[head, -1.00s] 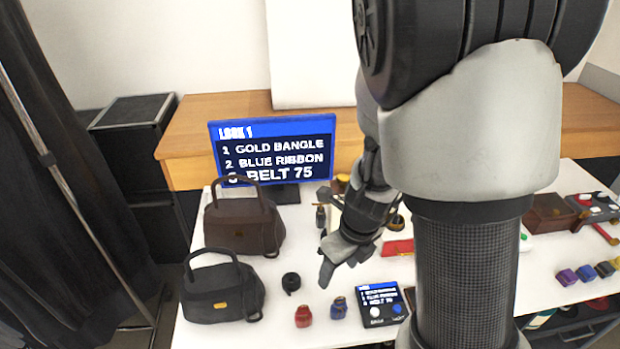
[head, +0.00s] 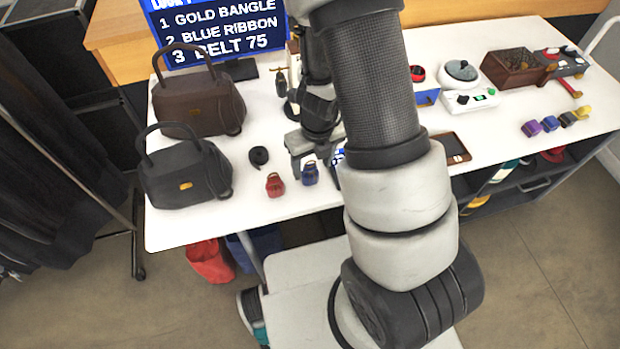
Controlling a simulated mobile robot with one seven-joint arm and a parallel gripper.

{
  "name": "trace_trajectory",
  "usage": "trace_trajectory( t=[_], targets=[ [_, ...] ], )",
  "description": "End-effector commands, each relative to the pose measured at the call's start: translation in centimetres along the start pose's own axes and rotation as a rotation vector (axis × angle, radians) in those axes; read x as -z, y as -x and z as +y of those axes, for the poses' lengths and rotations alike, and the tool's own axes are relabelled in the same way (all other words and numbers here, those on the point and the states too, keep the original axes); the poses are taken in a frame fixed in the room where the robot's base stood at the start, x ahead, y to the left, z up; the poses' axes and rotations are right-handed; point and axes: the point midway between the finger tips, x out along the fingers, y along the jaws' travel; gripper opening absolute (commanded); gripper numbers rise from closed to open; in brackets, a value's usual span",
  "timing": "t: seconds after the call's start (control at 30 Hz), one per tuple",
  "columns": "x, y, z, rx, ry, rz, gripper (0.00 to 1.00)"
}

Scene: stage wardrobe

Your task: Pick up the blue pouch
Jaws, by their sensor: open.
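The blue pouch (head: 310,174) is a small, dark blue bag with a gathered top, standing upright near the table's front edge. A similar red pouch (head: 275,185) stands just to its left. My gripper (head: 312,164) points down with its fingers apart, right at the blue pouch and slightly behind or above it in the picture. It holds nothing that I can see. I cannot tell whether the fingers touch the pouch. My arm hides the table to the right of the pouch.
A black roll (head: 259,156), a black handbag (head: 185,178) and a brown handbag (head: 198,105) stand to the left. A screen (head: 215,35) is behind. A wooden box (head: 512,72) and several coloured rolls lie right. The table's front strip (head: 240,222) is clear.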

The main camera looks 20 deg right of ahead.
Motion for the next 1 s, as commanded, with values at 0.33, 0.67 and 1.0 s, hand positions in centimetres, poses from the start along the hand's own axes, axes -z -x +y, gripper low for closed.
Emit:
trace_trajectory(
  t=[0.33,0.67,1.0],
  targets=[
    [0.0,-4.7,0.2,-0.002,-0.001,0.001,0.58],
    [-0.1,-5.2,0.3,-0.002,0.001,-0.002,0.58],
    [-0.1,-5.2,0.3,-0.002,0.001,-0.001,0.14]
  ],
)
